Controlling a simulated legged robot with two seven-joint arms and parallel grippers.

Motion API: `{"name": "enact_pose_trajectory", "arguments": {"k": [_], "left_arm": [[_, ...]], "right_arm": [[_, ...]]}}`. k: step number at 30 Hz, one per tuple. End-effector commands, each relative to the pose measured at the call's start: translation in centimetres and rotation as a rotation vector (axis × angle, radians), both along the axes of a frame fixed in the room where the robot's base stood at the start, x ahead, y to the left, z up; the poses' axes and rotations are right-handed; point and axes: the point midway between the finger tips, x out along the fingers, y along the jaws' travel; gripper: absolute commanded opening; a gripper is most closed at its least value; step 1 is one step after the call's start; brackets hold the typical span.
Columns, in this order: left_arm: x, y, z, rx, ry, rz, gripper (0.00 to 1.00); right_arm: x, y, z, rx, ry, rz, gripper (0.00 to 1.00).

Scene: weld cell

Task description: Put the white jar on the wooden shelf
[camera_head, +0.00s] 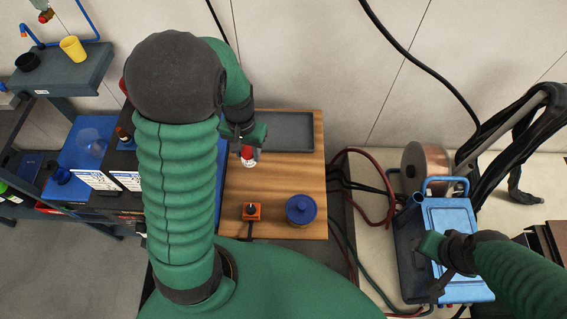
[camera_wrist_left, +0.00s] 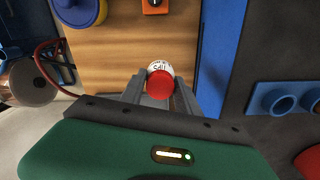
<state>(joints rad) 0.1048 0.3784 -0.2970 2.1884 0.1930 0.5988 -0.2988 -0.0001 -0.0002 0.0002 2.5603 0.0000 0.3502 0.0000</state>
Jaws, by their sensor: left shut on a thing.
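A small white jar (camera_head: 248,160) with a red part and dark lettering is between the fingers of my left gripper (camera_head: 247,150), which is shut on it. In the left wrist view the jar (camera_wrist_left: 160,80) shows its red end towards the camera, between the two grey fingers (camera_wrist_left: 158,92). The wooden shelf (camera_head: 275,180) lies below the gripper. Whether the jar touches the wood cannot be told. My right gripper (camera_head: 436,248) is over the blue machine at the right; its fingers are too unclear to read.
A grey tray (camera_head: 285,130) lies at the back of the wood. A blue-lidded round container (camera_head: 301,210) and an orange switch box (camera_head: 251,211) stand near its front. Bare wood lies between them and the tray. Cables and a blue machine (camera_head: 450,222) are at the right.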

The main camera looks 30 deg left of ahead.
Motion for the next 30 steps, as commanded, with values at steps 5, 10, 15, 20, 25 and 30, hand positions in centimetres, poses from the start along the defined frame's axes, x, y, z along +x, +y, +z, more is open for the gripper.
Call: {"name": "enact_pose_trajectory", "arguments": {"k": [5, 10, 15, 20, 25, 30], "left_arm": [[0.2, 0.1, -2.0, 0.0, 0.001, -0.001, 0.0], [0.1, 0.0, -3.8, -0.002, 0.006, -0.001, 0.0], [0.0, 0.0, -7.5, -0.003, 0.005, 0.001, 0.0], [0.1, 0.0, -9.6, -0.002, 0.004, 0.001, 0.0], [0.2, 0.0, -12.1, -0.001, 0.002, 0.001, 0.0], [0.2, 0.0, -12.0, -0.001, 0.001, 0.0, 0.0]], "right_arm": [[0.0, 0.0, -1.9, 0.0, 0.0, 0.0, 0.53], [0.0, 0.0, -2.3, 0.0, 0.0, 0.0, 0.53], [0.0, 0.0, -2.8, 0.0, 0.0, 0.0, 0.53], [0.0, 0.0, -3.2, 0.0, 0.0, 0.0, 0.53], [0.0, 0.0, -3.5, 0.0, 0.0, 0.0, 0.53], [0.0, 0.0, -3.4, 0.0, 0.0, 0.0, 0.53]]}}
